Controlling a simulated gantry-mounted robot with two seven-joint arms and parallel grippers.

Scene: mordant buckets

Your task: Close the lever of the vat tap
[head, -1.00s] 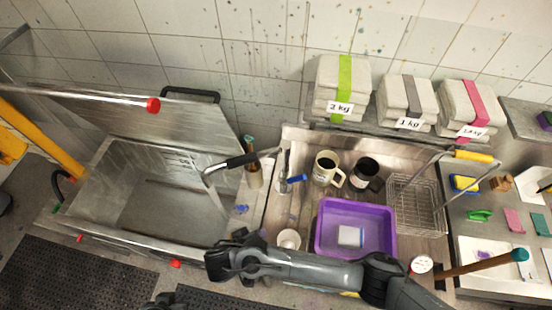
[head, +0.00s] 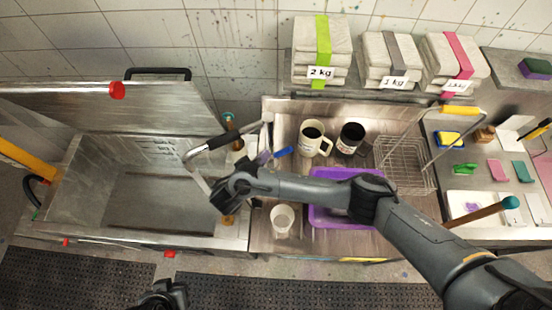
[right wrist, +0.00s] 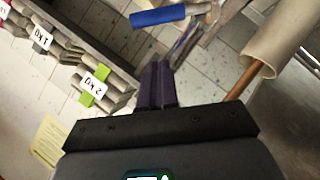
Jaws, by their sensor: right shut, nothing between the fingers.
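A blue lever handle (head: 283,152) sits by the upper left of the steel counter, right of the vat (head: 160,205). It looks like the tap lever, and it shows in the right wrist view (right wrist: 160,17) beyond my fingertips, apart from them. The tap body is hard to make out among grey metal parts. My right gripper (head: 233,192) hovers by the vat's right edge, left of the lever and nearer the front. Its dark fingers (right wrist: 158,85) are shut and empty. My left gripper (head: 163,295) is at the bottom edge, its fingers unclear.
A black-gripped metal handle (head: 215,142) rises beside my right gripper. A beige cylinder (right wrist: 275,45) with a wooden stick is near. A cream mug (head: 313,142), black mug (head: 350,140), white cup (head: 282,220), purple tub (head: 340,173) and wire basket (head: 405,165) crowd the counter.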

